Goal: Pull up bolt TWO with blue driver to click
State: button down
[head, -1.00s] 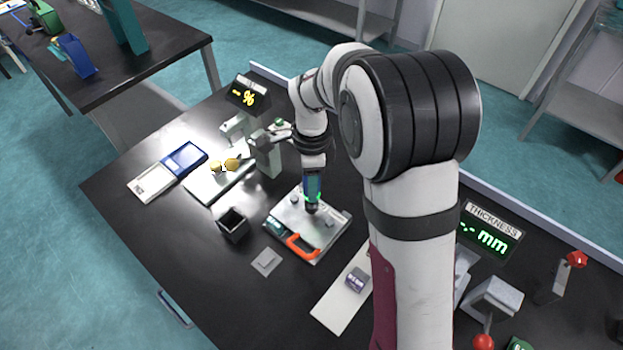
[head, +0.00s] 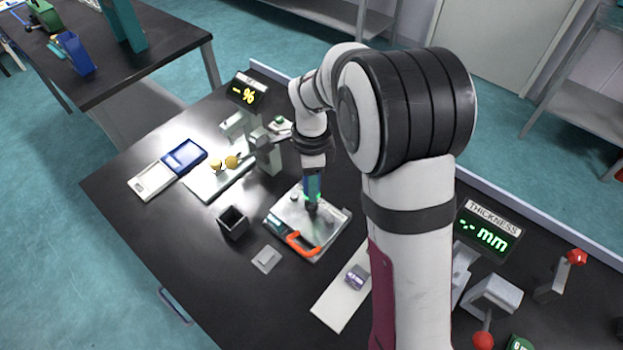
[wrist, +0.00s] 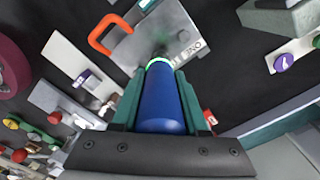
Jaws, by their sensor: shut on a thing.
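My gripper (wrist: 158,112) has its teal fingers closed around the blue driver (wrist: 160,102), which has a bright green ring near its far end. In the head view the driver (head: 312,188) stands roughly upright over the metal plate fixture (head: 290,222), with its tip down at the plate's middle. The fixture has an orange handle (head: 302,246) at its front edge, also seen in the wrist view (wrist: 102,34). The driver hides the bolt under its tip.
A black open box (head: 233,222) and a small grey square (head: 266,259) lie left of the fixture. A white strip (head: 338,305) with a small purple-marked block lies to the right. A post-type instrument (head: 266,155) stands close behind. The front-left table is clear.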

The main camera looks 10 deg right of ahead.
jog(key=shift+f, duration=0.7)
dwell(2.6)
jog(key=shift+r, duration=2.55)
